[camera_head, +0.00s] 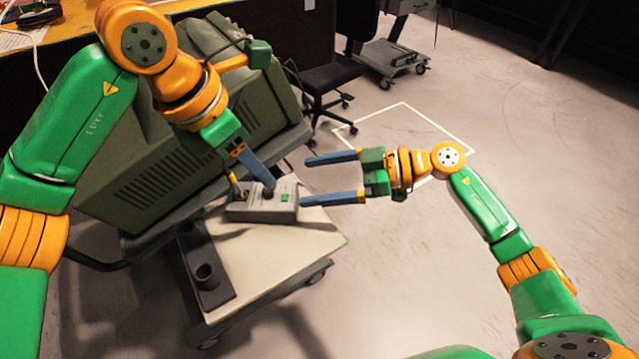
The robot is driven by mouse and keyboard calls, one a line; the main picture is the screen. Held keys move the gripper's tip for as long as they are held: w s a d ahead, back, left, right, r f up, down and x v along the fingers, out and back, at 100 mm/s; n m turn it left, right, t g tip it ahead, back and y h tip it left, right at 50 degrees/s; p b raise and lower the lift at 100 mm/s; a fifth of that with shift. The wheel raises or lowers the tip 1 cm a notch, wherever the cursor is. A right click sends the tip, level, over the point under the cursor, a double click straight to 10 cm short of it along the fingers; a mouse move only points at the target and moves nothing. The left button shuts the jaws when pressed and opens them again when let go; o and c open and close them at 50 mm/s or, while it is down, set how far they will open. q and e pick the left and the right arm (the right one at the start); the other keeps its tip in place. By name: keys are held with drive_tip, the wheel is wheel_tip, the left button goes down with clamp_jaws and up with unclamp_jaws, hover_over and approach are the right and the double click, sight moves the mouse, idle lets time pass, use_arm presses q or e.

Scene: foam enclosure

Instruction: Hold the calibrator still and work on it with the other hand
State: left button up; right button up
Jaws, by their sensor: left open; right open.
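The calibrator, a small grey box (284,207) with a dark knob and a green patch on top, sits on the beige cart top. My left gripper (266,182) comes down over it from above left, and a blue finger reaches its top near the knob. I cannot tell whether that finger touches it. The other left finger is not clearly visible. A small yellow part (236,187) stands at the box's left end. My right gripper (306,180) is open and empty, its two blue fingers pointing left at the calibrator's right side.
A large green-grey monitor-like case (150,165) stands behind and left of the calibrator. A dark holder with round cups (207,275) lies along the cart top's left edge. The cart top (290,245) is bare in front. An office chair (328,78) stands behind; open floor lies right.

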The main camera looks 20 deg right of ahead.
sight(260, 202)
drive_tip(key=shift+s+a+g+h, duration=0.15)
drive_tip(key=shift+s+g+h, duration=0.25)
drive_tip(key=shift+s, duration=0.15)
drive_tip(key=shift+a+f, duration=0.2)
drive_tip(key=shift+a, duration=0.15)
drive_tip(key=x, duration=1.1)
drive_tip(key=shift+s+f, duration=0.1)
drive_tip(key=shift+f, duration=0.15)
drive_tip(key=c, duration=1.4)
use_arm(q)
drive_tip(key=shift+c, duration=1)
use_arm(e)
drive_tip(key=shift+c, duration=0.7)
use_arm(q)
clamp_jaws()
